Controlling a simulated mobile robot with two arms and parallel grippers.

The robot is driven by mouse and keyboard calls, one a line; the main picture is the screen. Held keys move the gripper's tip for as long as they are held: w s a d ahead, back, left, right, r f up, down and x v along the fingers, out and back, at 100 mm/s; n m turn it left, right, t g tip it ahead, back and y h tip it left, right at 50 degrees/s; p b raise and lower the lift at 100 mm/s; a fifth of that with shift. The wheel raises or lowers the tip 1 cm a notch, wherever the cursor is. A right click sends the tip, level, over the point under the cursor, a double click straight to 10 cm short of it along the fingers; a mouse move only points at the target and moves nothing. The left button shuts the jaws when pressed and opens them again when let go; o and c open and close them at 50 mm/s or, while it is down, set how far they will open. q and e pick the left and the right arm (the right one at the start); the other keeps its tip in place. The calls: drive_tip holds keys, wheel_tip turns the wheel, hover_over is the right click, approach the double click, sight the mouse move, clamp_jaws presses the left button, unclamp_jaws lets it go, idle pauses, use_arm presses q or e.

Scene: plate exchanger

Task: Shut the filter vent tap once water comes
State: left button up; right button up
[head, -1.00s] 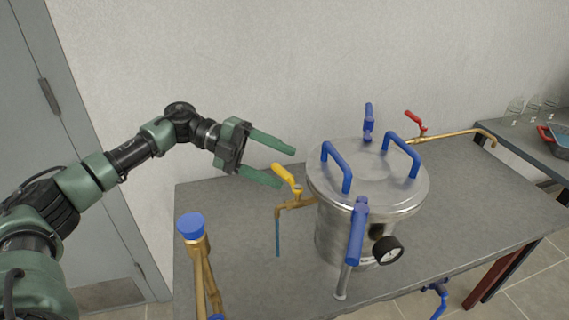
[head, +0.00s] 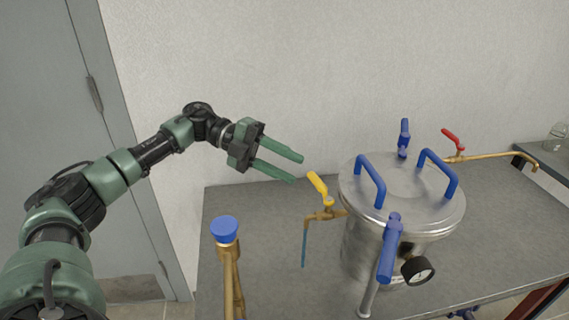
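The filter is a round steel pot (head: 400,235) with a lid and blue handles, standing on the grey table. On its left side is a brass tap with a yellow lever (head: 317,184), which slants up to the left. A blue stream of water (head: 304,245) hangs down from the tap's spout. My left gripper (head: 297,167) is open and empty. Its two green fingers point right, above and left of the yellow lever, apart from it. My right gripper is not in view.
A brass pipe with a blue cap (head: 225,231) stands at the front left. A red-levered tap (head: 453,139) on a brass pipe is behind the pot to the right. A pressure gauge (head: 418,270) sticks out of the pot's front. The grey table (head: 260,215) is bare at its back left.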

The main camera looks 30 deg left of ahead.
sight(320, 187)
use_arm(q)
drive_tip(key=shift+d+f, duration=0.15)
drive_tip(key=shift+f, duration=0.1)
drive_tip(key=c, duration=0.4)
drive_tip(key=shift+r+p, duration=0.4)
clamp_jaws()
drive_tip(key=s+d+r+m+g+y+p, duration=0.3)
drive_tip(key=s+m+y+p, duration=0.2)
drive_tip(key=m+y+p, duration=0.3)
drive_tip(key=a+r+m+t+y+p, duration=0.3)
drive_tip(key=r+y+p, duration=0.2)
drive_tip(key=p, duration=0.1)
drive_tip(key=w+d+f+p, duration=0.3)
drive_tip(key=w+f+p, duration=0.2)
drive_tip(key=f, duration=0.5)
drive_tip(key=shift+w, duration=0.6)
